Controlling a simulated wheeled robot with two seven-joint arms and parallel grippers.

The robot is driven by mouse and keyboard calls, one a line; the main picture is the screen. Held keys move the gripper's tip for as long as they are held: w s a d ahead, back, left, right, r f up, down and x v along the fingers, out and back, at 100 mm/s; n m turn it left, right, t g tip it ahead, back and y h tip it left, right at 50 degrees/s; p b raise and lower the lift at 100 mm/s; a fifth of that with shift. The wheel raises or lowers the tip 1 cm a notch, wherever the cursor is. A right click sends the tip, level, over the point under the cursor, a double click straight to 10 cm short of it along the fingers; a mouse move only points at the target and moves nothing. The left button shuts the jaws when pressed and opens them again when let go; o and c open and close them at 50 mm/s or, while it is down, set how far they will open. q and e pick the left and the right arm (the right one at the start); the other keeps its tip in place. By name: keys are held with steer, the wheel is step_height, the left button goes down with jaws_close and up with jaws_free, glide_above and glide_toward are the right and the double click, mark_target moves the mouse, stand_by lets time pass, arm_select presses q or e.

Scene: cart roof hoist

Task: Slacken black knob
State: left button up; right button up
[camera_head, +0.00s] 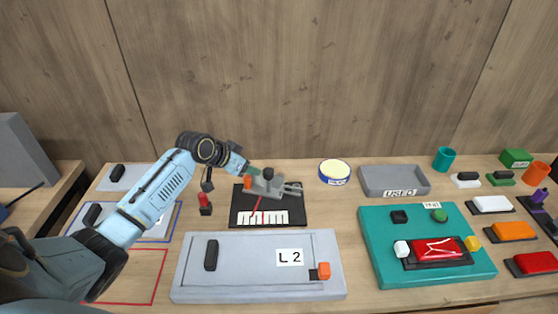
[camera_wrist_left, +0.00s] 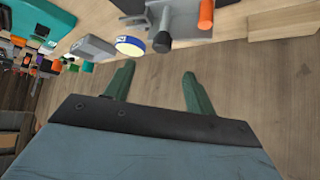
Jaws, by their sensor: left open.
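The black knob (camera_head: 268,173) stands up on a grey clamp-like fixture (camera_head: 290,188) on a black base. In the left wrist view the knob (camera_wrist_left: 161,42) lies just beyond the gap between my fingertips, apparently not between them. An orange peg (camera_head: 248,183) stands beside it on the fixture and also shows in the left wrist view (camera_wrist_left: 206,14). My left gripper (camera_head: 254,171) is open and empty, its green fingers at the knob's left in the head view. In the left wrist view the open gripper (camera_wrist_left: 158,69) points toward the knob. My right gripper is not in view.
A scale card (camera_head: 263,218) with a red pointer lies before the fixture. A teal board (camera_head: 378,254) stands further right. A wooden wall rises behind.

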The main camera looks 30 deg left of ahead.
mark_target(268, 170)
arm_select(q)
steer(key=b+x, duration=0.1)
steer(key=x, duration=1)
steer(key=shift+w+a+r+b, duration=0.15)
steer(key=shift+w+a+b, duration=0.1)
steer(key=shift+b, duration=0.1)
steer(key=shift+w+d+f, duration=0.1)
steer(key=shift+w+f, duration=0.15)
steer(key=shift+w+d+f, duration=0.1)
steer(key=shift+w+f, duration=0.2)
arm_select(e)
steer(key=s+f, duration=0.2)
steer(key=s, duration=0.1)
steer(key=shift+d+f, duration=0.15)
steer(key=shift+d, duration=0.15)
